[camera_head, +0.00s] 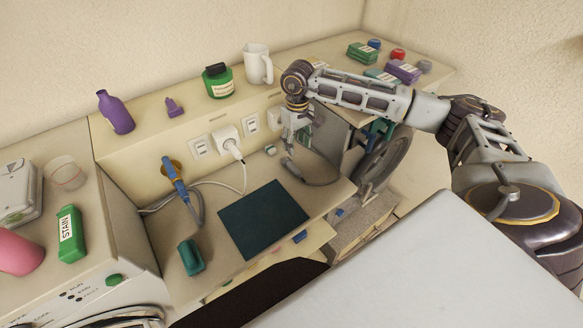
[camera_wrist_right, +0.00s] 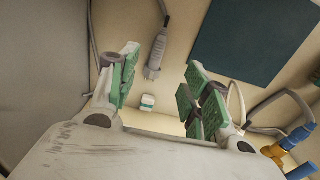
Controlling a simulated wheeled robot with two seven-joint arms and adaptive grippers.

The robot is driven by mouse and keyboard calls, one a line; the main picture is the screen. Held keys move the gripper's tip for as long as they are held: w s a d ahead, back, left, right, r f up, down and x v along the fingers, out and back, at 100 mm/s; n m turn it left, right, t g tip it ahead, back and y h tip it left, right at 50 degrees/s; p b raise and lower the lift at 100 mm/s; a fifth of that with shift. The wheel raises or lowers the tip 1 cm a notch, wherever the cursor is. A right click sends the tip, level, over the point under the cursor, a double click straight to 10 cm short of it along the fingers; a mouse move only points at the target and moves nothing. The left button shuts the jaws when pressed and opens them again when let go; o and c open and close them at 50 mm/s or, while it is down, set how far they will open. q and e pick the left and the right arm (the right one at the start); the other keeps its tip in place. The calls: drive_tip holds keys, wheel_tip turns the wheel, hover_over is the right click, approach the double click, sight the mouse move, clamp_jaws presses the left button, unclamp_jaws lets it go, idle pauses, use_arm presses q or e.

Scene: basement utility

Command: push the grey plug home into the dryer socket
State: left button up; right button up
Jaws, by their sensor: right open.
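The grey plug (camera_head: 287,163) lies on the counter below the wall outlets, with a grey cable running from it to the right. In the right wrist view the plug (camera_wrist_right: 155,58) shows beyond the gap between my fingers. My right gripper (camera_head: 296,128) hangs above the counter, close to the wall and above the plug. In the wrist view the right gripper (camera_wrist_right: 160,82) is open, with green pads apart and nothing held. I cannot tell which wall outlet is the dryer socket; part of that wall is behind my gripper. My left gripper is not in view.
A white plug (camera_head: 228,140) sits in a wall outlet. A blue connector (camera_head: 177,184) with a cable is to the left. A dark green mat (camera_head: 262,219) lies on the counter. A small white and green item (camera_head: 270,150) is near the plug.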

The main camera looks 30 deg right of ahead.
drive_tip(key=p, duration=0.2)
hover_over(296, 169)
drive_tip(key=shift+f, duration=4.3)
drive_tip(key=shift+f, duration=0.1)
drive_tip(key=shift+f+p, duration=0.5)
drive_tip(key=shift+f, duration=2)
clamp_jaws()
